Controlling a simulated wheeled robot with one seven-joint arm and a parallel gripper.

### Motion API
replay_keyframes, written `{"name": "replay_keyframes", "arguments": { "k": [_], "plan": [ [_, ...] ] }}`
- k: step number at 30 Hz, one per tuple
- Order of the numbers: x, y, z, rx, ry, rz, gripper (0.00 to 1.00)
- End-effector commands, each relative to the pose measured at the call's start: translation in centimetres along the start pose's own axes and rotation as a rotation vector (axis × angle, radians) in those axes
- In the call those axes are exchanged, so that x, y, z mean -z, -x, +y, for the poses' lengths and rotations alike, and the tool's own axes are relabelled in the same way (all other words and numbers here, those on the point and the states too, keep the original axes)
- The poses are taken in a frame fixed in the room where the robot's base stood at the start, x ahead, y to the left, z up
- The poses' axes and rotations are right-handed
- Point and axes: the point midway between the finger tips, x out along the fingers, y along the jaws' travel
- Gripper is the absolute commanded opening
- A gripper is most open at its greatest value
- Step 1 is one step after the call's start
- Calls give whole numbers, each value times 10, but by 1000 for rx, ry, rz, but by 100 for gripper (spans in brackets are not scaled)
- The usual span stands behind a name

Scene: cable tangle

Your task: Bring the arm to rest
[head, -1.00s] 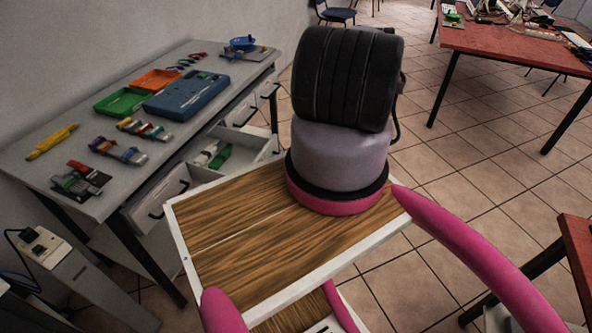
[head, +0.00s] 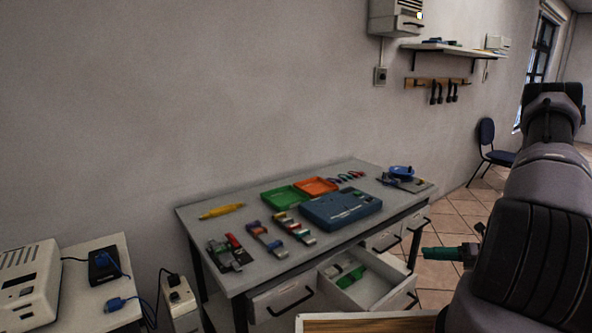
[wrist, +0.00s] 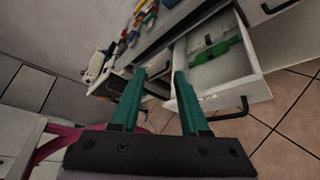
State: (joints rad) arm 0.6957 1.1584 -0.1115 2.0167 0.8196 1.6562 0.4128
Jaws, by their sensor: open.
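My gripper (wrist: 160,88) is open in the wrist view, its two green fingers apart with nothing between them. In the head view my gripper (head: 428,253) shows as a green finger pointing left from my dark arm at the lower right. It is just right of the grey workbench (head: 230,280) and its open drawer (head: 395,300). I cannot tell from the head view how far it is from them. In the wrist view the open drawer (wrist: 262,88) is beyond and to the right of the fingers. My arm rises along the right edge of the head view.
A blue case (head: 335,212), a green tray (head: 285,197), an orange tray (head: 316,186) and several tools lie on the bench. A green item (head: 350,277) is in the drawer. A white device (head: 25,285) stands at lower left. A chair (head: 487,150) is far right.

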Motion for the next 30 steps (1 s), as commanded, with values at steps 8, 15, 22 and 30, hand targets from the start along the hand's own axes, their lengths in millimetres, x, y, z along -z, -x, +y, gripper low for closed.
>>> {"name": "replay_keyframes", "arguments": {
  "k": [8, 15, 22, 30],
  "plan": [
    [-69, -9, 110, -42, 476, 281, 45],
    [-96, -12, 203, -74, 893, 511, 45],
    [-104, -8, 286, -92, 1302, 718, 45],
    [-99, 6, 371, -85, 1792, 944, 45]
  ]
}}
